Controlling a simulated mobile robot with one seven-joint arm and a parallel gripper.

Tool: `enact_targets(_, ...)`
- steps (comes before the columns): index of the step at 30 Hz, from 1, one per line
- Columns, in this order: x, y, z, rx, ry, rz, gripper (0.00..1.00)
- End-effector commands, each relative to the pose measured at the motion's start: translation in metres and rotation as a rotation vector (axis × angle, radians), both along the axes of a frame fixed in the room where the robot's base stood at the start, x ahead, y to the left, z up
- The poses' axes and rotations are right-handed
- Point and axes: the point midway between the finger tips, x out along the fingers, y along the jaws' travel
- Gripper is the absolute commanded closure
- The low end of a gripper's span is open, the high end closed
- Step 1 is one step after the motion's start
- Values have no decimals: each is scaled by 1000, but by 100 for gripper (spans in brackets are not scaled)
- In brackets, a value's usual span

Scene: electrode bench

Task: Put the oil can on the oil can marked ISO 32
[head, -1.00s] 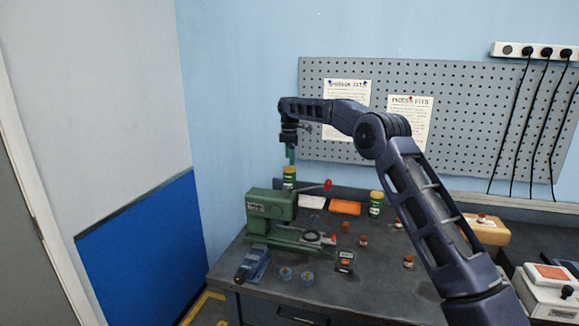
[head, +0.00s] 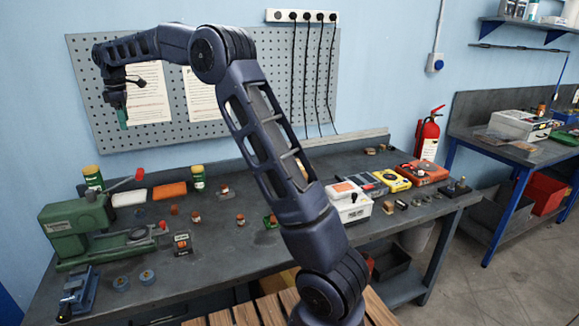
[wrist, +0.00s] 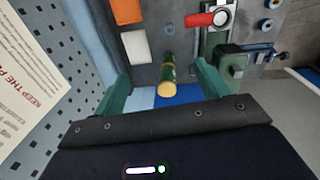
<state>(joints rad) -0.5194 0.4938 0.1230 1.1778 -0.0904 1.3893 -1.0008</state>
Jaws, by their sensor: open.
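Two green cans with yellow tops stand upright on the bench. One can (head: 92,178) is at the back left, behind the press. The other can (head: 198,177) is to its right, past the orange tray. Their labels are too small to read, so I cannot tell which is marked ISO 32. My gripper (head: 122,118) is in the air above and to the right of the left can, in front of the pegboard. It is open and empty. In the wrist view, the left can (wrist: 168,78) shows beyond and between the spread green fingers, apart from them.
A green press (head: 85,225) with a red-knobbed lever stands in front of the left can. White (head: 129,198) and orange (head: 170,191) trays lie between the cans. Small red-capped jars are scattered in front. A pegboard (head: 255,130) with paper sheets rises behind.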

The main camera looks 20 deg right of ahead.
Motion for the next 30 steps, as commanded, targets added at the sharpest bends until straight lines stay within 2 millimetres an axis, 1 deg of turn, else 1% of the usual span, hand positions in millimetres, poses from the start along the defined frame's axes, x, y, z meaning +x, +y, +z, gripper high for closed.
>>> enact_targets(1, -7, -21, 12, 7, -11, -44, 25)
enact_targets(7, -36, -93, 41, 32, -42, -225, 25)
enact_targets(9, -48, -118, 48, 41, -53, -288, 25)
enact_targets(11, -60, -139, 54, 49, -61, -343, 25)
enact_targets(15, -91, -187, 63, 71, -82, -471, 25)
enact_targets(17, -104, -206, 65, 82, -91, -526, 25)
enact_targets(18, -114, -220, 66, 88, -96, -564, 25)
enact_targets(20, -130, -238, 67, 100, -104, -619, 25)
enact_targets(21, -140, -251, 67, 107, -110, -656, 25)
enact_targets(23, -156, -268, 67, 119, -117, -711, 25)
enact_targets(24, -167, -280, 66, 128, -124, -749, 25)
enact_targets(29, -213, -323, 57, 161, -144, -896, 25)
enact_targets(30, -225, -333, 54, 170, -148, -935, 25)
